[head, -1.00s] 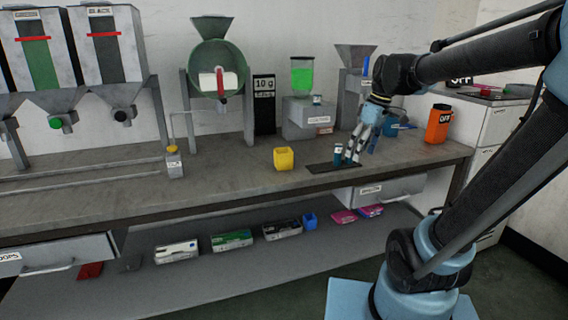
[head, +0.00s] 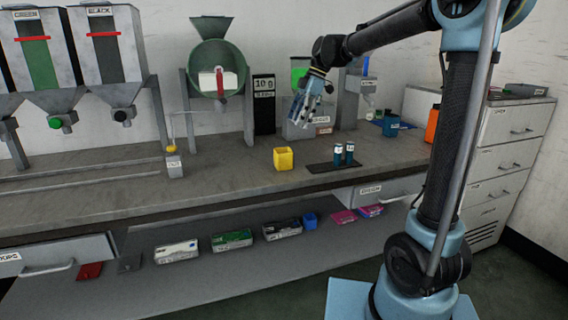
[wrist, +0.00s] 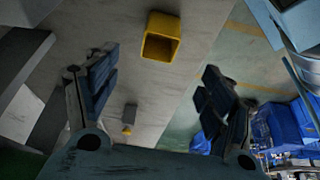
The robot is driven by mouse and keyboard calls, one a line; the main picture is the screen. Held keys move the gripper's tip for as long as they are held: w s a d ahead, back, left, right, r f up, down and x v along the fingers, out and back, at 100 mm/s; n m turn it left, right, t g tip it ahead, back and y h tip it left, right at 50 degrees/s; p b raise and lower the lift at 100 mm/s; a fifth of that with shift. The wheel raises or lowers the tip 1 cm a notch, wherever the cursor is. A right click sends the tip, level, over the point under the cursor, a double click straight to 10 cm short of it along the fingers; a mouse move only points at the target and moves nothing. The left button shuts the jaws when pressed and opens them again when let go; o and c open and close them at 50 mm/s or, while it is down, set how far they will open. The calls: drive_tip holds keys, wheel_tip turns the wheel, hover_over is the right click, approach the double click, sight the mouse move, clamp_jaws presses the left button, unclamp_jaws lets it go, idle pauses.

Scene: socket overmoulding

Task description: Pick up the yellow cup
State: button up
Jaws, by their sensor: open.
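The yellow cup (head: 283,159) stands upright on the grey workbench, left of the dark mat. It also shows in the wrist view (wrist: 160,40), beyond the fingertips and between the two fingers, with its open mouth visible. My gripper (head: 302,112) is up in the air above the bench, above and slightly right of the cup. In the wrist view my gripper (wrist: 160,75) has its fingers spread wide apart with nothing between them. The gripper does not touch the cup.
A dark mat (head: 319,168) with two dark bottles (head: 338,154) lies right of the cup. A dispenser (head: 297,118) and a scale display (head: 264,103) stand behind. A green hopper (head: 214,55) is at back left. The bench (head: 225,180) around the cup's front and left is clear.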

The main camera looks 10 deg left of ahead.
sight(283, 157)
drive_tip(key=x, duration=1.6)
drive_tip(key=shift+w+d+f, duration=0.1)
drive_tip(key=shift+w+d, duration=0.05)
drive_tip(key=c, duration=1)
